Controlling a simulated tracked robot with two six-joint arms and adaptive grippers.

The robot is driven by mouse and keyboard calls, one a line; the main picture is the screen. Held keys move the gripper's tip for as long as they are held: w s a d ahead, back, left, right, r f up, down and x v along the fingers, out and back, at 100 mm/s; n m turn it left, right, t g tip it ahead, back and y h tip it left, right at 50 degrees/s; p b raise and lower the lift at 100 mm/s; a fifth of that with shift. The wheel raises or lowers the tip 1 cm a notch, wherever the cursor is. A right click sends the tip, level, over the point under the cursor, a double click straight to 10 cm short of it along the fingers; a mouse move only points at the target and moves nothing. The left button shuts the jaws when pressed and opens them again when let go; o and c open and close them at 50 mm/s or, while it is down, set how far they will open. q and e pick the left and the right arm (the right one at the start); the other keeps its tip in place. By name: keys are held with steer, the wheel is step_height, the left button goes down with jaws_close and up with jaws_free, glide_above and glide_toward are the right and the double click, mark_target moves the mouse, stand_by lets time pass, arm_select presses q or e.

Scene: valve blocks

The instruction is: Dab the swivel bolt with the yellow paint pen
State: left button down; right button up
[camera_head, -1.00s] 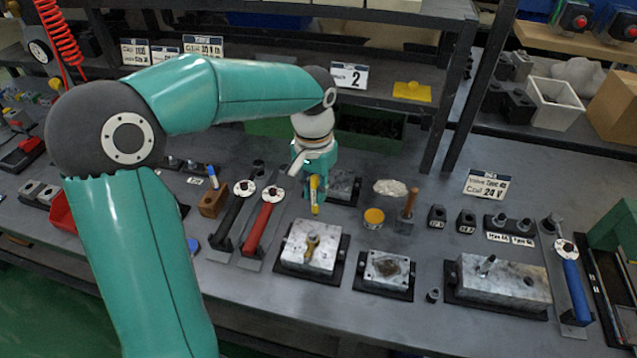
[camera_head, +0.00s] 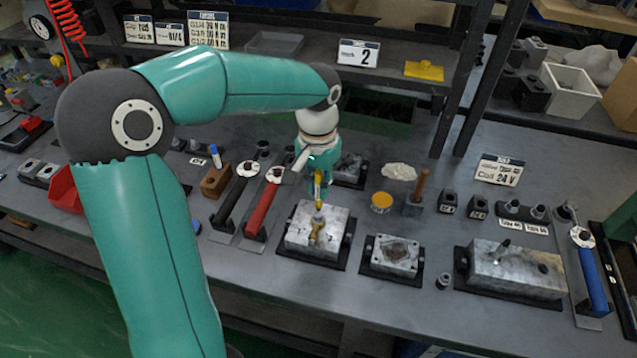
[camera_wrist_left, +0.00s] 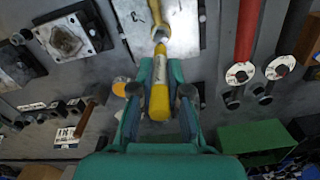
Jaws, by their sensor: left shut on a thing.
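My left gripper (camera_head: 319,174) is shut on the yellow paint pen (camera_head: 318,188), which points down over a metal valve block (camera_head: 335,216). The swivel bolt (camera_head: 317,233) is a brass-coloured piece on top of this block, right below the pen tip. The wrist view shows the yellow pen (camera_wrist_left: 160,92) between the fingers of my left gripper (camera_wrist_left: 160,75), its tip at the near end of the brass swivel bolt (camera_wrist_left: 156,22). I cannot tell whether the tip touches it. My right gripper is out of view.
A smaller block (camera_head: 408,266) and a long block (camera_head: 530,281) stand to the right. Red (camera_head: 262,212) and black (camera_head: 229,207) handled tools lie left of the valve block. A yellow-topped tin (camera_head: 381,201) and a wooden-handled tool (camera_head: 419,187) stand behind. Shelf posts rise at the back.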

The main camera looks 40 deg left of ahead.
mark_target(319, 173)
arm_select(q)
steer(key=shift+f+b, duration=0.35)
steer(key=shift+f, duration=0.1)
stand_by(0.6)
steer(key=shift+f, duration=0.1)
stand_by(0.9)
steer(key=shift+s, duration=0.1)
step_height(319, 173, up, 7)
steer(key=p, duration=0.6)
stand_by(0.7)
